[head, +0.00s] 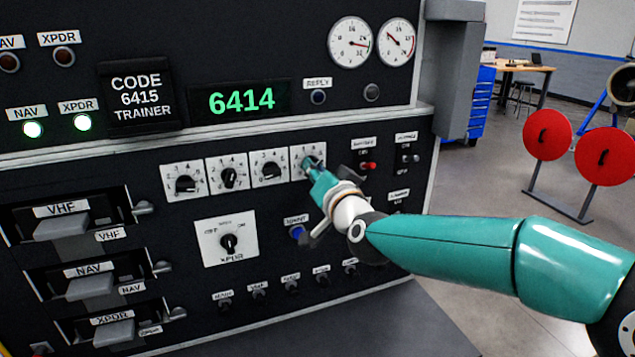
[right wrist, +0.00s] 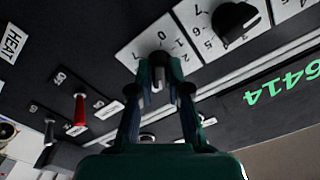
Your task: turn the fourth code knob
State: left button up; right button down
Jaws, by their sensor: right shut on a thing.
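The fourth code knob sits on the rightmost white dial plate (head: 297,155) of the row and is mostly hidden by my right gripper (head: 314,168) in the head view. In the right wrist view, my right gripper (right wrist: 160,68) is shut on the dark fourth code knob (right wrist: 158,58), at its plate (right wrist: 135,52). The green display (head: 241,101) reads 6414. The placard (head: 136,97) reads CODE 6415 TRAINER. The third code knob (head: 269,171) is just left of the held one and also shows in the right wrist view (right wrist: 236,20). My left gripper is not in view.
A red-tipped toggle switch (head: 369,165) is close to the right of my gripper. The XPDR knob (head: 229,243) and a blue button (head: 297,232) lie below. VHF, NAV and XPDR handles (head: 60,228) project at left. The panel's right edge borders open floor.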

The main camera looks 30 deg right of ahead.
jog(key=shift+f+m+b, duration=0.1)
jog(key=shift+m+b, duration=1.7)
jog(key=shift+m, duration=0.6)
jog(key=c, duration=1.1)
grip_release()
jog(key=shift+s, duration=0.1)
jog(key=v, duration=1.1)
jog(key=shift+s+a, duration=0.2)
jog(key=shift+s, duration=0.2)
